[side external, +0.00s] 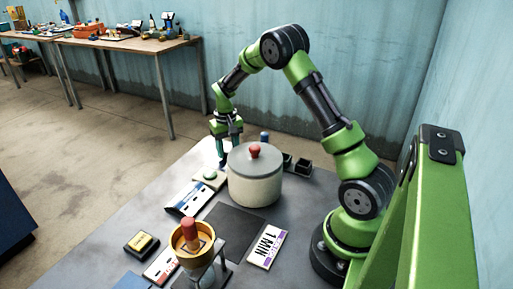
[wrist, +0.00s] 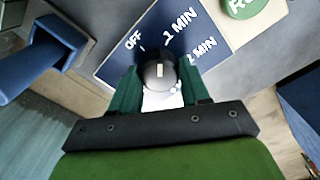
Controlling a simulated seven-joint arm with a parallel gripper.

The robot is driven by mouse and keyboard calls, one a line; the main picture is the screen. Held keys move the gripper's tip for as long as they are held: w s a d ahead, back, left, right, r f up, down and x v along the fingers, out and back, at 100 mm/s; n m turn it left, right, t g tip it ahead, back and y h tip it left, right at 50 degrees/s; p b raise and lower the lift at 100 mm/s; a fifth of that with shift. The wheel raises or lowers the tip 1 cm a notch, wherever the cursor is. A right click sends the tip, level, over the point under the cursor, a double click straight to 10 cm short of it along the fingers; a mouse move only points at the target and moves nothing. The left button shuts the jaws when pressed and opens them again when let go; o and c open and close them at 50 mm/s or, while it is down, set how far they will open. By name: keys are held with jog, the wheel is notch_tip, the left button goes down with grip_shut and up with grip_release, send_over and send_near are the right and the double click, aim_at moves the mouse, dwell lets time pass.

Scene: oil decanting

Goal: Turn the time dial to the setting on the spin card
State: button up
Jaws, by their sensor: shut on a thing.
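The time dial (wrist: 150,78) is a dark round knob with a short white mark, on a blue panel (wrist: 115,66) lettered OFF, 1 MIN and 2 MIN. The white mark looks roughly upright in the wrist view; I cannot tell exactly which label it points to. My gripper (wrist: 158,66) is shut on the dial, one green finger on each side. In the side view my gripper (side external: 222,160) is low behind the pot, and the dial is hidden. The spin card (side external: 267,249) lies flat at the table's front right and reads 1 MIN.
A lidded pot (side external: 254,188) with a red knob stands beside my gripper. A green button (side external: 210,174) is near it; part shows in the wrist view (wrist: 243,6). A yellow cup (side external: 182,262) on a stand and black holders (side external: 303,167) are nearby.

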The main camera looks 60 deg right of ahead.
aim_at(228, 149)
jog(key=shift+r+m, duration=0.1)
jog(key=shift+m, duration=1.5)
jog(key=o, duration=1.1)
jog(key=shift+c, duration=0.2)
notch_tip(228, 149, up, 17)
